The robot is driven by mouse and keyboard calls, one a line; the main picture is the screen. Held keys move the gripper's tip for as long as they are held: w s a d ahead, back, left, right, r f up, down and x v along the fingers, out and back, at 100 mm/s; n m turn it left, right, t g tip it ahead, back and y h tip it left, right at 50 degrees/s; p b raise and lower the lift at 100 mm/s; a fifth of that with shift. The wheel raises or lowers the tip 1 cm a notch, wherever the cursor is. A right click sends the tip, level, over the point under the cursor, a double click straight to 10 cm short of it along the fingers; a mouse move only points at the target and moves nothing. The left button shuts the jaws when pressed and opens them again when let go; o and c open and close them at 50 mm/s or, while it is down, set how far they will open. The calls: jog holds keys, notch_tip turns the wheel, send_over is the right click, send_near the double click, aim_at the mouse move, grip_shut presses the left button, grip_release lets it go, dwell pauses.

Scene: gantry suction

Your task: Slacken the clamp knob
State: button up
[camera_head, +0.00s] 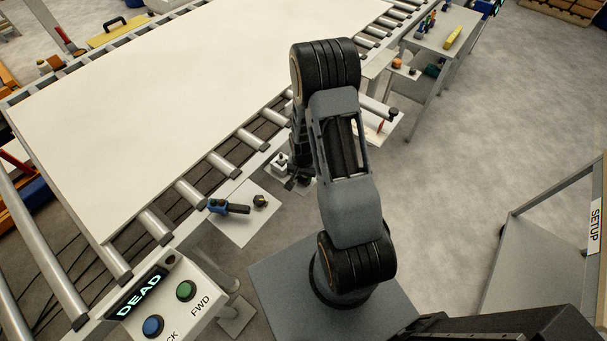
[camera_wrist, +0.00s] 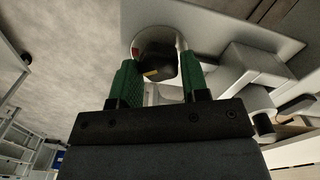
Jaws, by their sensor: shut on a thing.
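In the wrist view my gripper (camera_wrist: 159,72) has its two green-padded fingers on either side of a black clamp knob (camera_wrist: 158,66). The fingers are shut on the knob. The knob has a small yellow mark and sits in front of a round pale collar (camera_wrist: 153,36) with a red patch on its left side. In the head view my gripper (camera_head: 299,181) is a dark shape beside the conveyor's near edge, mostly hidden behind my arm. The knob cannot be made out there.
A large pale sheet (camera_head: 160,85) lies on the conveyor rollers (camera_head: 190,193). A small shelf (camera_head: 232,228) holds a blue-and-black tool (camera_head: 228,206) and a dark nut-like piece (camera_head: 260,200). A control box (camera_head: 170,305) reads DEAD. Open floor (camera_head: 470,150) lies to the right.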

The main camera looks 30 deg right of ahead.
jog(key=shift+n, duration=0.3)
jog(key=n+b, duration=0.2)
jog(key=shift+w+f+n, duration=0.1)
jog(key=shift+n, duration=0.3)
jog(key=shift+a+n+b, duration=0.1)
jog(key=shift+n+b, duration=0.85)
jog(key=shift+n, duration=0.85)
jog(key=o, duration=0.9)
notch_tip(320, 180, up, 14)
